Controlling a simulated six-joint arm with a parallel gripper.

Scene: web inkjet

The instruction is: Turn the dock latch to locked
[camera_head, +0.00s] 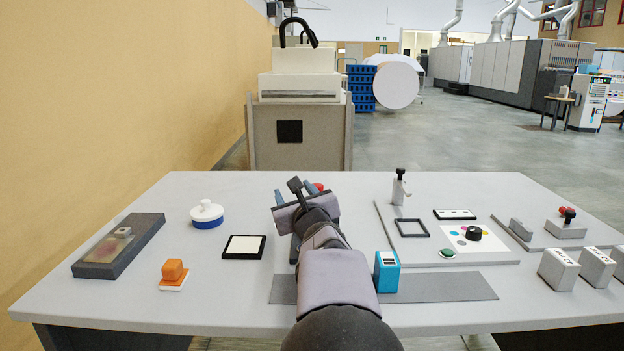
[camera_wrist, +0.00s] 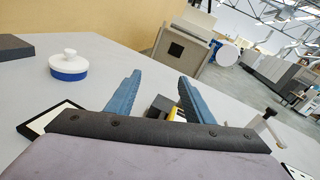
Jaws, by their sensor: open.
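My gripper (camera_head: 295,192) is over the middle of the table, pointing away towards its back edge. In the wrist view my gripper (camera_wrist: 159,78) has its two blue fingers spread wide with nothing held. A small dark block with a yellow part (camera_wrist: 164,108) shows beyond the gripper's front edge, partly hidden. In the head view a bit of red (camera_head: 319,187) shows beside the fingers, mostly covered by my arm. I cannot tell for sure which item is the dock latch; a grey block with a red and black knob (camera_head: 566,222) stands on a plate at the right.
A blue-and-white lidded pot (camera_head: 207,212), black-rimmed pad (camera_head: 244,247), orange stamp (camera_head: 173,274) and dark case (camera_head: 119,250) are left. A teal box (camera_head: 386,272) stands close right of my arm. An upright post with a black knob (camera_head: 399,187) is behind the right-hand board.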

